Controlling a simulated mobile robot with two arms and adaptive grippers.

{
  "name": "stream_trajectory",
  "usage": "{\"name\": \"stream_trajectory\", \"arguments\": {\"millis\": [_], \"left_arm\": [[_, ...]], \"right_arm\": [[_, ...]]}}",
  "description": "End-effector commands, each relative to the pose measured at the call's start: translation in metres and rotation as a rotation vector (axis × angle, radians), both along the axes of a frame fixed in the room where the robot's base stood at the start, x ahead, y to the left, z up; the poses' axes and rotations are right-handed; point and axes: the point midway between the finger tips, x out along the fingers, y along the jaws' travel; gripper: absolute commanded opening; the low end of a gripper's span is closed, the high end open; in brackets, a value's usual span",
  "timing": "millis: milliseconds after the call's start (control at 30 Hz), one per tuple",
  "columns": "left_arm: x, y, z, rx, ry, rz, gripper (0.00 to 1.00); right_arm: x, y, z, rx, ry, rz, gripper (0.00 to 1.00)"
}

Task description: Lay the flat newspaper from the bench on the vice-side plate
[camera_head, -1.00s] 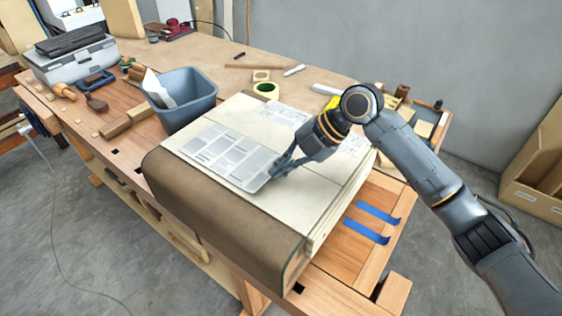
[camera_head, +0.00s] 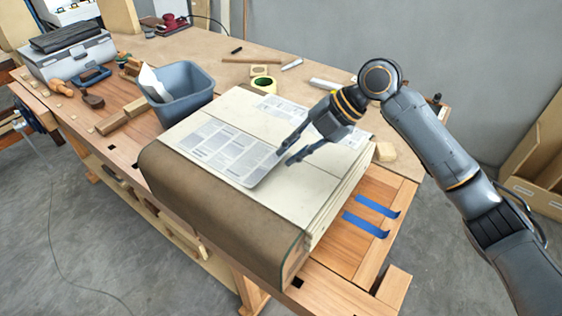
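A flat printed newspaper sheet (camera_head: 215,150) lies on the near left part of a cream plate surface (camera_head: 300,190), atop a stack with a brown curved front (camera_head: 205,215). It lies close to the brown edge. My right gripper (camera_head: 284,158) is just right of this sheet, its two fingers apart and nothing visible between them. Whether the fingertips touch the plate I cannot tell. Another printed sheet (camera_head: 280,108) lies on the far part of the plates. My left gripper is not in view.
A blue-grey bin (camera_head: 190,97) stands left of the stack. Blue strips (camera_head: 366,224) lie on the bench (camera_head: 345,250) at the right. A tape roll (camera_head: 263,84) and small tools lie behind. A grey toolbox (camera_head: 70,60) stands far left.

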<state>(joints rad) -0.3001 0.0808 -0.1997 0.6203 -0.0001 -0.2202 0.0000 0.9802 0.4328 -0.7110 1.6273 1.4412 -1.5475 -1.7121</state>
Motion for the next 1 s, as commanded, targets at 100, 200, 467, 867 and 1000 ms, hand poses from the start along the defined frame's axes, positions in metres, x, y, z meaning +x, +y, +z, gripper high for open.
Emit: {"name": "stream_trajectory", "arguments": {"millis": [100,200,467,867,1000], "left_arm": [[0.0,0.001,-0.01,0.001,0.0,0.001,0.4],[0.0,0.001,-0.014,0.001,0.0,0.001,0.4],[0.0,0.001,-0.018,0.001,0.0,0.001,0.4],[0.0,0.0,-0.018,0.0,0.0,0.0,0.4],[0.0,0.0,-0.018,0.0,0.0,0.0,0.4]], "right_arm": [[0.001,-0.018,0.019,0.0,-0.005,-0.003,0.15],[0.0,-0.031,0.034,-0.001,-0.004,-0.003,0.15],[-0.001,-0.048,0.056,0.0,-0.001,-0.001,0.15],[-0.001,-0.05,0.058,0.0,0.0,0.0,0.15],[-0.001,-0.05,0.058,0.0,0.001,-0.001,0.15]]}}
